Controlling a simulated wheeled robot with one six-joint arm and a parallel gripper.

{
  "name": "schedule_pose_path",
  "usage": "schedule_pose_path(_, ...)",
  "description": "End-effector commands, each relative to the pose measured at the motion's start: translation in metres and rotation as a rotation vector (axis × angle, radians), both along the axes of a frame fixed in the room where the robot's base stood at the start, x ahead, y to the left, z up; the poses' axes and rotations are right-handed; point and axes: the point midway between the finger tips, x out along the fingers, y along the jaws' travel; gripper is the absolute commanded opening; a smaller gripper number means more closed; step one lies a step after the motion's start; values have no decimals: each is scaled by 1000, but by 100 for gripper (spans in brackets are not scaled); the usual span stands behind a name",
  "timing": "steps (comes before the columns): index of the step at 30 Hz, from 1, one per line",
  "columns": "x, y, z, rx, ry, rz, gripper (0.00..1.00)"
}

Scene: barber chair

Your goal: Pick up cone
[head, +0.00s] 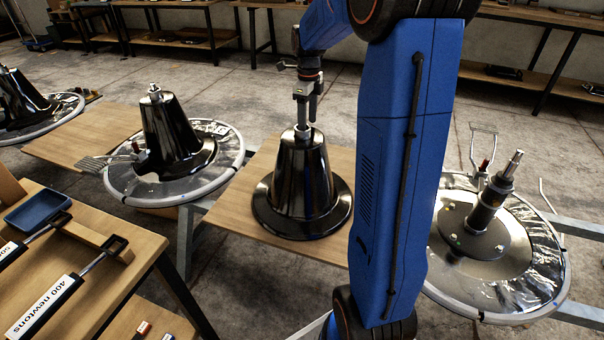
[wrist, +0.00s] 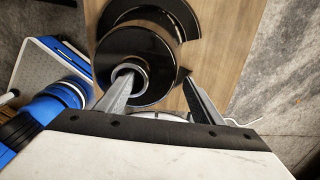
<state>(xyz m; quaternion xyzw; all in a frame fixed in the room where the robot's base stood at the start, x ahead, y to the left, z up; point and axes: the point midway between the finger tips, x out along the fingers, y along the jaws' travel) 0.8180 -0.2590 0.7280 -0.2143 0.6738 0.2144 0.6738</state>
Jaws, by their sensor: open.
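A glossy black cone (head: 303,180) with a wide flared base stands upright on a wooden board (head: 228,210) in the middle of the head view. My gripper (head: 305,118) is just above the cone's top, pointing down. In the wrist view the cone (wrist: 150,52) is seen from above. My gripper (wrist: 157,76) is open there, its two fingers apart. The left finger overlaps the cone's pale top ring, and the right finger lies past the cone's right side. I cannot tell whether a finger touches the cone.
Another black cone (head: 170,130) stands on a round foil-covered disc at left, with a further one (head: 20,105) at the far left edge. A similar disc (head: 520,270) with a metal post is at right. A workbench (head: 95,290) with labelled tools fills the lower left.

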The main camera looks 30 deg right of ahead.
Motion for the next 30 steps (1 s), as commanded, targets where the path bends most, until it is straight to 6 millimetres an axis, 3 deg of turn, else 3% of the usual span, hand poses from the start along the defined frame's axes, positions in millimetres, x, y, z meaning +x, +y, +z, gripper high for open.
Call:
schedule_pose_path(3,0,0,-10,0,1,0,61)
schedule_pose_path(11,0,0,-12,0,0,0,61)
schedule_pose_path(19,0,0,-12,0,0,0,0)
schedule_pose_path(30,0,0,-8,0,-1,0,0)
